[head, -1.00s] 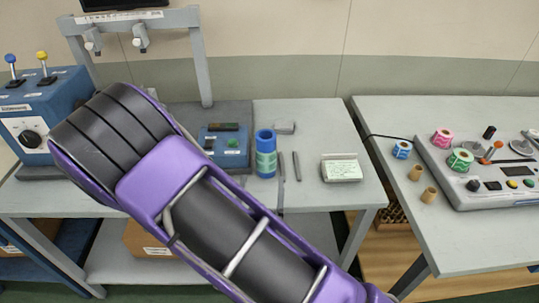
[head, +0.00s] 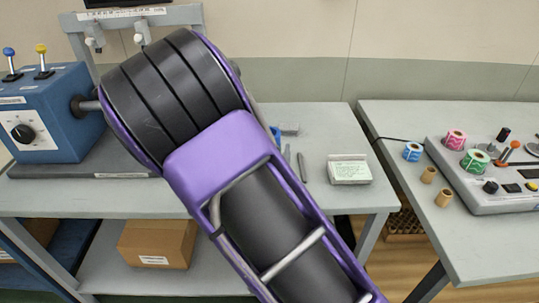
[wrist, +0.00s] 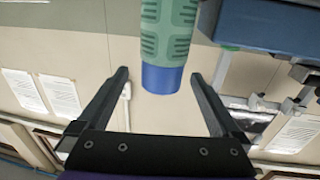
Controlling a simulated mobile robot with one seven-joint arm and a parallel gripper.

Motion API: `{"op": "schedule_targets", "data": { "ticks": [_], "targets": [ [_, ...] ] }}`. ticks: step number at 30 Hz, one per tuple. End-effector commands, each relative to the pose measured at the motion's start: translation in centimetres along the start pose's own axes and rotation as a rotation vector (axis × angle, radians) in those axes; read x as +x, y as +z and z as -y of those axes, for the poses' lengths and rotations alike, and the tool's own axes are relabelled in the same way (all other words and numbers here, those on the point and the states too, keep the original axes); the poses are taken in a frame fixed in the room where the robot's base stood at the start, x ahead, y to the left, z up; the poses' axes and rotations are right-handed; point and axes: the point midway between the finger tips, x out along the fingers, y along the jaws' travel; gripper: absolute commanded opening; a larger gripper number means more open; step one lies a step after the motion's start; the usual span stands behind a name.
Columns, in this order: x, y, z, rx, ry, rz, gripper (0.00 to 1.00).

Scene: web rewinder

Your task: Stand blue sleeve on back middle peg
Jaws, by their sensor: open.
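The blue sleeve (wrist: 164,78) with its green label (wrist: 168,35) shows in the wrist view, between the fingers of my gripper (wrist: 158,74). The fingers are open, with a gap on both sides of the sleeve. In the head view my arm hides my gripper and most of the sleeve; only a sliver of blue shows beside the arm. I cannot make out a back middle peg with certainty in either view.
The right bench has a grey console (head: 508,198), a pink roll (head: 456,139), a green roll (head: 477,161), a small blue roll (head: 412,152) and tan cores (head: 443,197). A card holder (head: 349,169) stands right of my arm. A blue control box (head: 55,115) stands at left.

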Motion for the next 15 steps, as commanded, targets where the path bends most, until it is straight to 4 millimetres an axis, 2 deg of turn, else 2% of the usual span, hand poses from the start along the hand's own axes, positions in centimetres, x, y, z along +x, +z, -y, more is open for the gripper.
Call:
{"op": "schedule_targets", "data": {
  "ticks": [6,9,15],
  "targets": [
    [3.3,0.1,0.3,0.000,0.001,-0.002,1.00],
    [4.3,0.1,0.3,0.000,0.002,-0.002,1.00],
    [4.7,0.1,0.3,0.000,0.001,0.000,1.00]
  ]
}}
